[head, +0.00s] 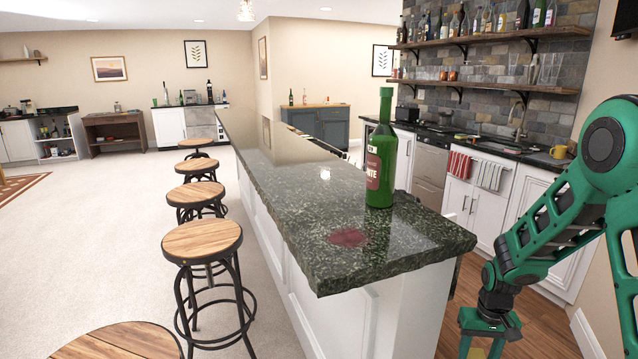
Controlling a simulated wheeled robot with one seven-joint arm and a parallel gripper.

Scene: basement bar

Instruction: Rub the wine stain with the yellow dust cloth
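The wine stain (347,237) is a dark red patch on the near end of the speckled green-black bar counter (300,200). A green bottle (381,150) with a dark red label stands upright behind the stain, slightly to its right. My gripper (484,348) is at the bottom edge, right of the bar's near end and lower in the picture than its top. Its fingertips are cut off, so its opening and any grasp cannot be told. Pale yellow shows at its lower part. I cannot clearly identify the yellow dust cloth; a small yellow-green item (466,137) lies on the back counter.
Wooden-topped stools (202,240) line the bar's left side. The back counter has a sink, a faucet (520,122) and a yellow mug (558,152). Shelves of bottles (490,45) hang above. The bar top around the stain is clear except for the bottle.

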